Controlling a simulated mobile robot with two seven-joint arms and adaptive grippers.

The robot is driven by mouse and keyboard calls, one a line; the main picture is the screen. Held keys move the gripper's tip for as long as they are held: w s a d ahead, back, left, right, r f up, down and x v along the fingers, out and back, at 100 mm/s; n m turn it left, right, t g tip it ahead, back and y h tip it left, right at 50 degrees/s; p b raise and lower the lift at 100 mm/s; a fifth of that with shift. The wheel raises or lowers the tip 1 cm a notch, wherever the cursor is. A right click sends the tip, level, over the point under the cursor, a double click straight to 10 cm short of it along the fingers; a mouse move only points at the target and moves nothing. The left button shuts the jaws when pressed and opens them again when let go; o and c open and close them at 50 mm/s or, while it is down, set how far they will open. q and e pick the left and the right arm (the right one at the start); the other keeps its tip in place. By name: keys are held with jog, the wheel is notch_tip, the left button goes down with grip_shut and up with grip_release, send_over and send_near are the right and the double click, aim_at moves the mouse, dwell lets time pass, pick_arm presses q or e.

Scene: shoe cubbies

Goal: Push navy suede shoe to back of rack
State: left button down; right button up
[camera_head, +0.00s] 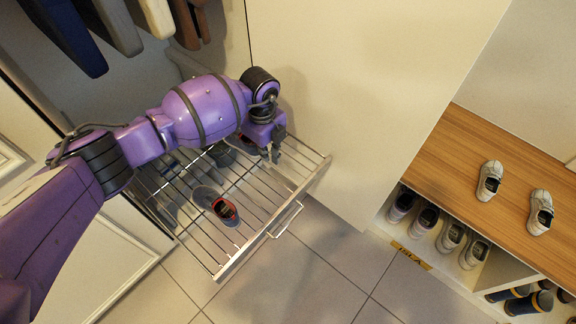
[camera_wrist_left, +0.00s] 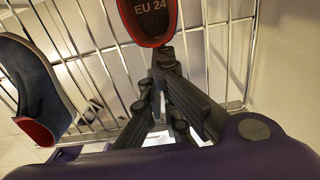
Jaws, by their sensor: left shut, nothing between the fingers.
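The wire rack (camera_head: 185,205) is pulled out below the purple left arm. A grey-blue shoe with a red-edged opening (camera_head: 226,210) stands on its front part; a similar shoe (camera_wrist_left: 38,95) shows at the left of the left wrist view. A second shoe, with a red rim and a dark insole marked EU 24 (camera_wrist_left: 152,20), is at the top of that view, right at the fingertips. I cannot tell whether they touch it. My left gripper (camera_head: 272,152) is shut and empty over the rack's right part; its fingers also show in the wrist view (camera_wrist_left: 165,62). The arm hides much of the rack's back.
A wooden-topped bench (camera_head: 455,165) stands at right with two pale shoes (camera_head: 489,181) on top and several shoes in cubbies below. Clothes (camera_head: 70,35) hang above the rack. A pale panel (camera_head: 350,90) borders it on the right. The tiled floor in front is clear.

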aim_at(241, 135)
pick_arm(q)
jog(key=w+a, duration=0.2)
jog(key=w+a+b, duration=0.1)
jog(key=w+a, duration=0.1)
jog(key=a, duration=0.1)
jog(key=w+a, duration=0.2)
jog(key=a, duration=0.1)
jog(key=shift+w+a+f, duration=0.1)
jog(key=shift+a+f, duration=0.05)
jog(key=shift+a, duration=0.05)
jog(key=shift+w+a, duration=0.2)
jog(key=shift+a, duration=0.05)
jog(key=shift+s+d, duration=0.1)
